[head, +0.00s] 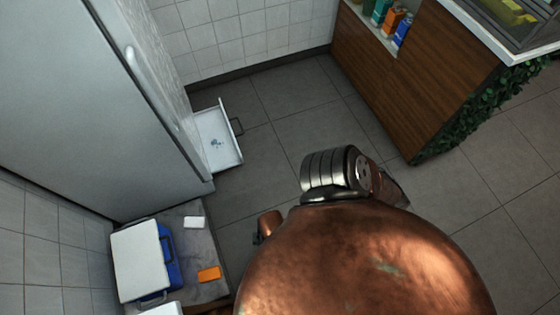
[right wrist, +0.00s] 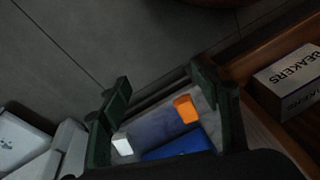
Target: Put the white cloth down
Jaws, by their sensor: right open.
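A small white item (head: 194,222) lies flat on the grey counter (head: 205,250); it may be the white cloth, but it is too small to be sure. It also shows in the right wrist view (right wrist: 122,146). My right gripper (right wrist: 160,90) is open, with its dark green fingers spread apart and nothing held between them. The counter with the white item and an orange item (right wrist: 186,109) shows beyond the fingers. In the head view my copper-coloured body hides much of the lower middle, and I cannot make out the right gripper there. My left gripper is in neither view.
A blue box with a white lid (head: 137,260) stands on the counter beside the orange item (head: 209,274). A white drawer (head: 218,138) is open near the fridge (head: 85,90). A box marked BEAKERS (right wrist: 290,85) is at right in the wrist view. Floor between is clear.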

